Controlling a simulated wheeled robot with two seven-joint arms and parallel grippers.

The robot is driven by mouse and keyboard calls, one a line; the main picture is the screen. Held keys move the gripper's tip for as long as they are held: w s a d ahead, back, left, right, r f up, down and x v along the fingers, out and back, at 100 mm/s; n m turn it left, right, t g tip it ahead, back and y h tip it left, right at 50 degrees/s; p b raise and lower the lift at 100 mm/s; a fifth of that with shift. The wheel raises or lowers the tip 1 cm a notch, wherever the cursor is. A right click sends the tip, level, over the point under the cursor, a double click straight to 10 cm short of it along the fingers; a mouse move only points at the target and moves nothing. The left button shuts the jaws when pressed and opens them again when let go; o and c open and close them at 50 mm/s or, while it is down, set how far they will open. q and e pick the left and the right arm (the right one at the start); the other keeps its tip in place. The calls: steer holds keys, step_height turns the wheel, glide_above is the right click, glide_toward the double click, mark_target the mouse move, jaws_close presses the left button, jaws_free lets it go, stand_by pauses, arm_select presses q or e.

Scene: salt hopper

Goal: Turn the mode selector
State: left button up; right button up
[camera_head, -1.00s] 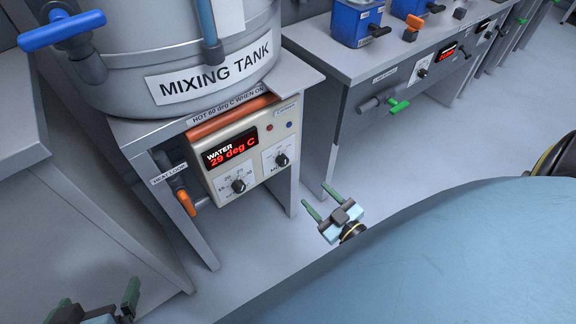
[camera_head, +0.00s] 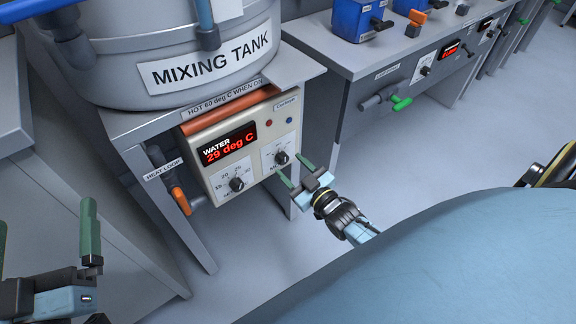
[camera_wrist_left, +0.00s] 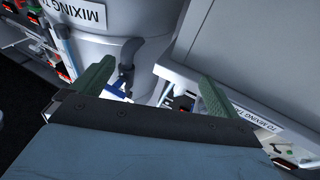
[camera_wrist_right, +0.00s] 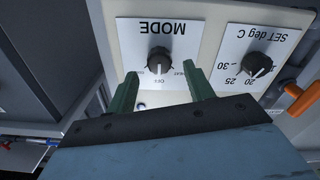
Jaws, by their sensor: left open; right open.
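The mode selector (camera_head: 282,158) is a black knob on a white plate, at the right of the control panel (camera_head: 205,160) under the mixing tank. In the right wrist view the selector (camera_wrist_right: 159,60) sits upside down under the word MODE, with OFF and HEAT marks. My right gripper (camera_head: 295,172) is open, its green fingers pointing at the panel just below and right of the selector. In the right wrist view the selector lies beyond the open fingers, between them in the picture; no contact shows. My left gripper (camera_head: 48,235) is open and empty at the lower left.
A second knob, the temperature setting (camera_head: 237,184), is left of the selector. The display (camera_head: 229,144) reads WATER 29 deg C. An orange valve handle (camera_head: 181,201) is at the panel's lower left. The mixing tank (camera_head: 170,60) stands above. Open floor lies to the right.

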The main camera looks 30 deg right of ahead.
mark_target(282, 158)
arm_select(q)
steer(key=shift+s+d+r+t+h+b, duration=0.1)
steer(key=shift+s+r+t+h+b, duration=0.2)
steer(key=shift+r+t, duration=0.5)
steer(key=shift+s+d+r+t+h+b, duration=0.1)
steer(key=shift+s+r+t+h, duration=0.35)
steer(key=shift+r, duration=0.55)
arm_select(e)
steer(key=shift+w+a, duration=0.1)
steer(key=shift+w, duration=1.15)
arm_select(q)
steer(key=shift+w, duration=0.1)
arm_select(e)
steer(key=c, duration=1)
